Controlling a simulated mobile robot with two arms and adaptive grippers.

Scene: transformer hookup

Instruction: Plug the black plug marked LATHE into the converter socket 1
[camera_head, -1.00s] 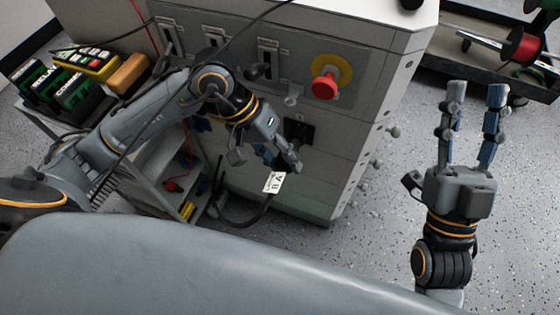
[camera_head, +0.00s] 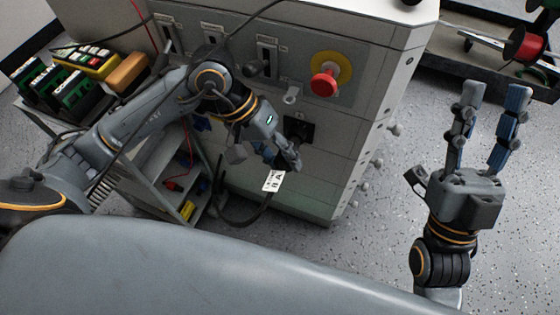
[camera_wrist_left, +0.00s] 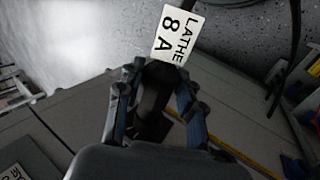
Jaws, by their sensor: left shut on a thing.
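My left gripper (camera_head: 281,160) is shut on the black plug, beside the front of the grey cabinet. In the left wrist view the plug (camera_wrist_left: 150,105) shows between the fingers (camera_wrist_left: 155,100), and its white tag (camera_wrist_left: 177,35) reads LATHE 8 A. In the head view the tag (camera_head: 273,181) hangs just below the gripper, and the hand hides the plug. A black square socket (camera_head: 299,130) on the cabinet is just above the fingertips; no number on it can be read. The gap from plug to socket cannot be judged. My right gripper (camera_head: 489,112) is open and empty, over the floor.
The cabinet (camera_head: 300,190) has a red emergency button (camera_head: 324,84) on a yellow disc, above the socket. A black cable (camera_head: 250,217) hangs below the tag. A cart (camera_head: 155,172) with shelves stands at left. A cable reel (camera_head: 524,45) sits at top right.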

